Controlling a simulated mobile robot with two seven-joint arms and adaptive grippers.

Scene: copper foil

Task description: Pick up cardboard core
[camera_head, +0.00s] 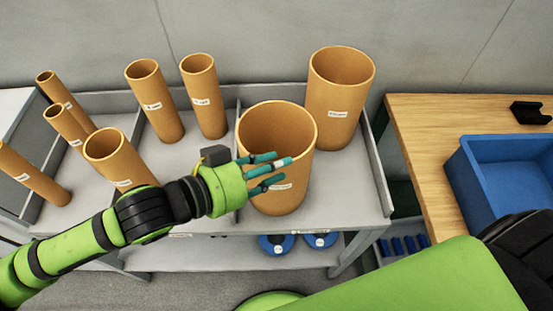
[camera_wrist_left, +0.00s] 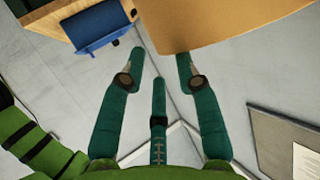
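Several upright cardboard cores of differing widths stand on a grey cart. A wide front core (camera_head: 262,140) is nearest my left gripper (camera_head: 268,172), whose green fingers are spread at its front left side. Another wide core (camera_head: 345,85) stands behind it to the right. Two narrower ones, a core (camera_head: 157,105) and a core (camera_head: 205,100), stand mid-cart, with a medium core (camera_head: 115,160) in front. In the left wrist view my left gripper (camera_wrist_left: 160,65) is open and empty, with a cardboard core (camera_wrist_left: 235,18) just beyond its fingertips. Contact is unclear. Core labels are too small to read.
Low dividers split the cart top (camera_head: 345,195) into bays. Blue round items (camera_head: 277,243) sit on its lower shelf. A wooden table (camera_head: 420,140) with a blue bin (camera_head: 485,195) stands at right. My right arm crosses the lower right.

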